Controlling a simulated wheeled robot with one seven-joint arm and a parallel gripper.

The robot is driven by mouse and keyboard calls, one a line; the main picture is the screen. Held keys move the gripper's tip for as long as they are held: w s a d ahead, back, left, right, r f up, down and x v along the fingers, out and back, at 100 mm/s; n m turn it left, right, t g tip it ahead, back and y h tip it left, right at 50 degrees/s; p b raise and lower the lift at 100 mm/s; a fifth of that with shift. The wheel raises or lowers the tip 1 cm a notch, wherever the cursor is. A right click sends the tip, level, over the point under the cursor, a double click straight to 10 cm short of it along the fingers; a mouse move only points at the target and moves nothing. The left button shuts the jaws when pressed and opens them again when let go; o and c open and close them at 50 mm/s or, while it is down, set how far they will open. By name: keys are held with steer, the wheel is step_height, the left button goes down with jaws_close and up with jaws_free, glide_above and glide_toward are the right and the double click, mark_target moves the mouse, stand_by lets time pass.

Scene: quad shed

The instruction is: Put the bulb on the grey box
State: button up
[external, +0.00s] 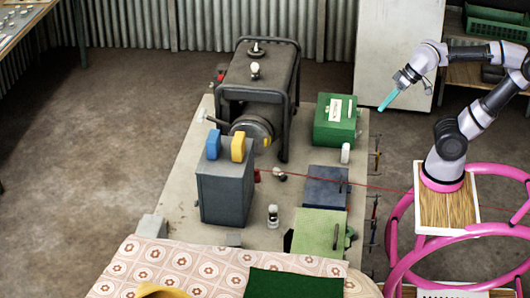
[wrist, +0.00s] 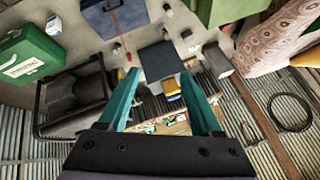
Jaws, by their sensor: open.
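The grey box (external: 225,188) stands upright on the bench, left of centre, with a blue block and a yellow block on its top. It also shows in the wrist view (wrist: 158,60). Small bulb-like things show: one on top of the generator (external: 255,70), one right of the grey box beside the red cord (external: 279,172), and one standing in front of it (external: 273,214). I cannot tell for sure which is the bulb. My gripper (external: 383,107) is open and empty, raised right of the bench; its teal fingers show in the wrist view (wrist: 159,73).
The generator (external: 262,82) stands behind the grey box. A green case (external: 326,131), a white cylinder (external: 345,152), a dark blue box (external: 324,188) and a light green box (external: 316,230) line the right side. A patterned cloth (external: 200,262) covers the front. The red cord crosses the bench.

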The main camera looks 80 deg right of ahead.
steer(key=shift+o, duration=0.5)
steer(key=shift+s+a+f, duration=0.1)
steer(key=shift+s, duration=0.4)
